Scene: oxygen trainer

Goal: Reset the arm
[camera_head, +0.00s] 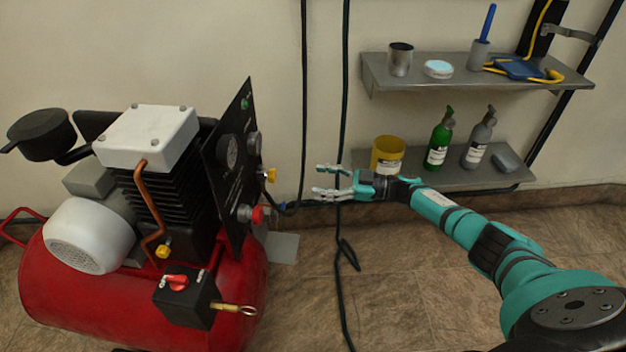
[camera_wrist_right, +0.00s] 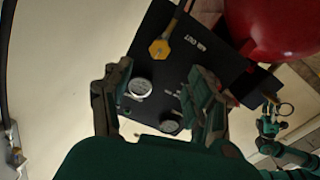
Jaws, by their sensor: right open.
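My right arm reaches in from the lower right of the head view. Its right gripper (camera_head: 333,183) is open and empty, fingers pointing left toward the compressor's black panel (camera_head: 238,165), with a gap between. In the right wrist view the two dark fingers of the right gripper (camera_wrist_right: 160,108) stand apart, with the panel (camera_wrist_right: 170,55) and its gauges beyond them. A small teal jointed part, seemingly my left gripper (camera_wrist_right: 268,125), shows at the right of that view near a metal ring (camera_wrist_right: 285,108); its jaws are too small to judge. The left arm does not show in the head view.
The red compressor (camera_head: 80,290) fills the left, with a red knob (camera_head: 257,214) and yellow knob (camera_head: 271,175) near the gripper. Black cables (camera_head: 345,90) hang behind the gripper. Two wall shelves (camera_head: 475,80) hold bottles, cups and a yellow can (camera_head: 387,155). The floor between is mostly clear.

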